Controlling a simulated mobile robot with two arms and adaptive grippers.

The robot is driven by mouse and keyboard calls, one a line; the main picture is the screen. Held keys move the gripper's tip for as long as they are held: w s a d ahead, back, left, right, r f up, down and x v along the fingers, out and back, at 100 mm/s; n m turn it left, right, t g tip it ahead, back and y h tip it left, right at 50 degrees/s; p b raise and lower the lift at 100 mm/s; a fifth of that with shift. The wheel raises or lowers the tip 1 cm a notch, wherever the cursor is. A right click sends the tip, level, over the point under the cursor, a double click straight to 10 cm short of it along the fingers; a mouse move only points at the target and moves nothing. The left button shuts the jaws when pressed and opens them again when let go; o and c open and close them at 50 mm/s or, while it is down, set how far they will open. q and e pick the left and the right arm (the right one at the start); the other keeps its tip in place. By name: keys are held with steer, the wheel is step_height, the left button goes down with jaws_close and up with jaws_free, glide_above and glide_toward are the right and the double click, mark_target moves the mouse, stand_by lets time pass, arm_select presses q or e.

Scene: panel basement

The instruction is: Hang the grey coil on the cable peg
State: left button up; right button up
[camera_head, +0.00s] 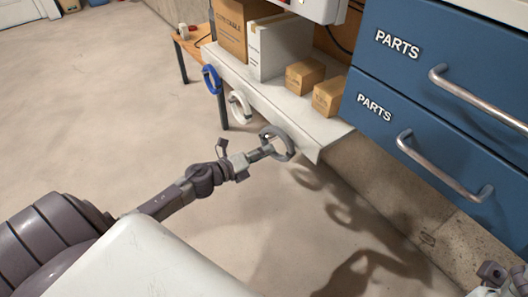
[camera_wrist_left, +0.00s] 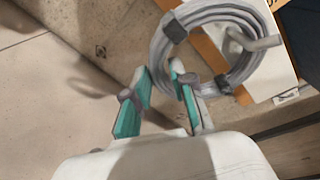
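The grey coil (camera_head: 285,151) is at the right end of the shelf's front edge. In the left wrist view the grey coil (camera_wrist_left: 160,55) shows large, with a dark tie band on it. The cable peg (camera_wrist_left: 265,43), a pale stub, shows inside the coil's ring; whether the coil rests on it I cannot tell. My left gripper (camera_head: 263,150) is at the coil's left side. Its two teal-padded fingers (camera_wrist_left: 162,72) are on either side of the coil's near rim and appear shut on it. My right gripper (camera_head: 497,277) shows only partly in the lower right corner.
A blue coil (camera_head: 211,79) and a white coil (camera_head: 239,106) hang farther left along the shelf edge (camera_head: 317,150). Cardboard boxes (camera_head: 304,75) stand on the shelf. Blue drawers (camera_head: 400,110) with metal handles stand at right. The floor at left is clear.

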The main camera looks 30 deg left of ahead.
arm_select(q)
steer(key=shift+o, duration=1.3)
steer(key=shift+s, duration=0.1)
steer(key=v, duration=1.1)
steer(key=shift+s+a, duration=0.25)
steer(key=shift+s, duration=0.1)
steer(key=shift+s, duration=0.1)
